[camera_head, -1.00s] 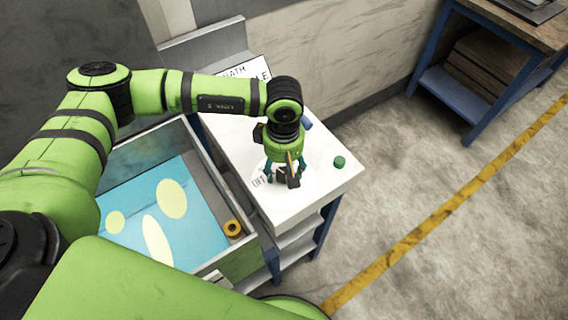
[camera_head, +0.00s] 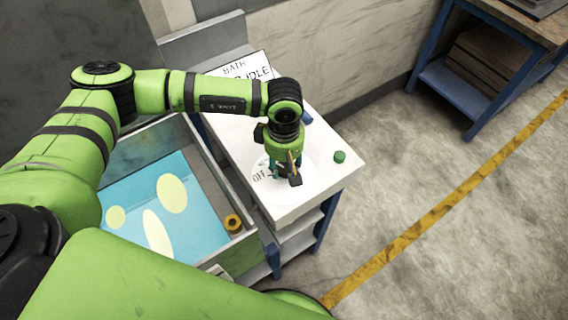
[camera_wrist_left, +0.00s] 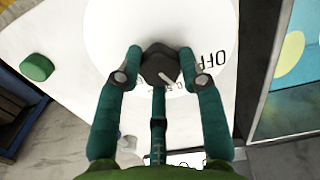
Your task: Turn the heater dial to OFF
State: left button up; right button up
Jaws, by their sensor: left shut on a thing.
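The heater dial (camera_wrist_left: 160,64) is a dark knob with a pale pointer line, on a round white plate (camera_wrist_left: 112,30) in the left wrist view. Its pointer slants down and right, below the OFF label (camera_wrist_left: 212,62) and not in line with it. My left gripper (camera_wrist_left: 161,58) is shut on the dial, with a teal finger on either side and a third finger below. In the head view my left gripper (camera_head: 284,172) points down at the white bench top and hides most of the dial. The OFF label (camera_head: 260,178) shows beside it. My right gripper is not in view.
A green button (camera_head: 340,157) sits right of the dial.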

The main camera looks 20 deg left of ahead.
aim_at(284, 167)
pick_arm(q)
jog(key=n+b, duration=0.3)
jog(key=b, duration=0.2)
jog(key=n+b, duration=0.2)
jog(key=b, duration=0.1)
jog(key=shift+f+n, duration=0.3)
jog(key=shift+r+n+b, duration=0.25)
jog(key=shift+n+b, duration=0.85)
jog(key=shift+b, duration=0.05)
jog(key=o, duration=1.2)
jog(key=shift+c, duration=0.2)
jog(key=shift+r, duration=0.15)
notch_tip(284, 167, up, 12)
